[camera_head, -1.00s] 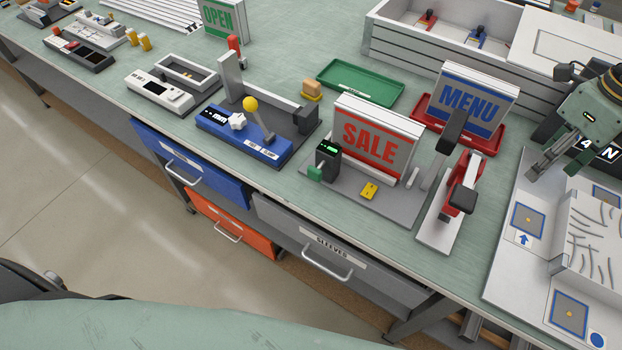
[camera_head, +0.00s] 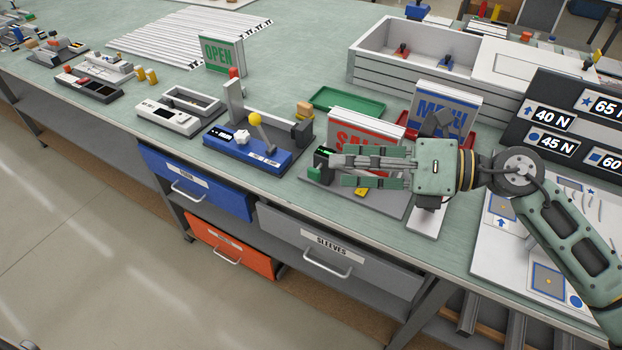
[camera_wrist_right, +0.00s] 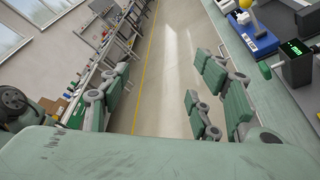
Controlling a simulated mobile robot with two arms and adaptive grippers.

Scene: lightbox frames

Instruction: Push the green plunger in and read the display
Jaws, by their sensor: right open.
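The dark tester box (camera_head: 323,164) stands on the grey plate at the bench's front. Its small green-lit display also shows in the right wrist view (camera_wrist_right: 296,48), too small to read. The green plunger (camera_wrist_right: 266,69) sticks out of the box's side there, to the right of my fingers. My right gripper (camera_head: 337,170) points left in the head view, its fingertips just right of the box in the picture. Its fingers are spread apart and empty, and the wrist view shows floor between them (camera_wrist_right: 163,80). My left gripper is not in view.
My gripper partly covers the SALE sign (camera_head: 365,130) and a yellow block (camera_head: 361,191). A blue fixture (camera_head: 250,150) with a yellow-knobbed lever stands left of the box. The MENU sign (camera_head: 445,100) is behind my wrist. The aisle floor (camera_head: 90,240) in front is clear.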

